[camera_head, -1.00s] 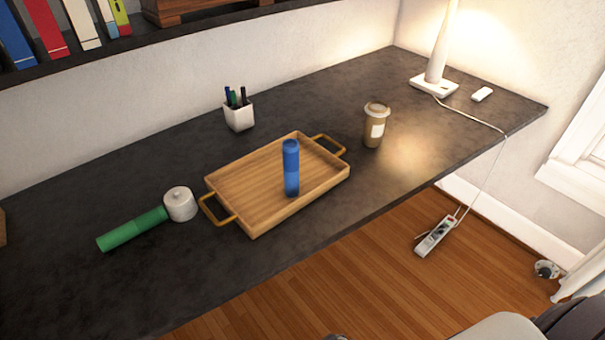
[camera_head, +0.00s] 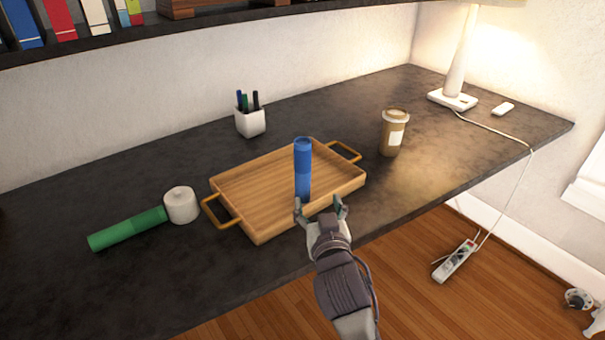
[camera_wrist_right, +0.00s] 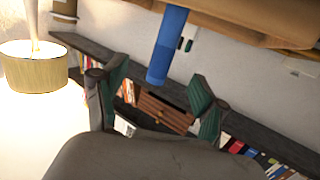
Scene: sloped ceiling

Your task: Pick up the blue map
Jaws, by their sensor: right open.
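The blue map (camera_head: 303,168) is a rolled blue tube standing upright in the wooden tray (camera_head: 245,192). It also shows in the right wrist view (camera_wrist_right: 168,46), ahead of the fingers and near the upper middle. My right gripper (camera_head: 320,207) is open and empty at the tray's near edge, just in front of the map and slightly right of it in the head view. Its two spread fingers (camera_wrist_right: 158,98) show in the wrist view, with the map's end toward the gap. The map's base is partly hidden near the left fingertip; contact cannot be told. My left gripper is not in view.
A green roll (camera_head: 127,229) lies left of the tray beside a round white object (camera_head: 181,205). A pen holder (camera_head: 250,122) stands behind the tray, and a lidded coffee cup (camera_head: 393,135) stands to its right. A lamp (camera_head: 453,97) is at the far right. The front-left desktop is clear.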

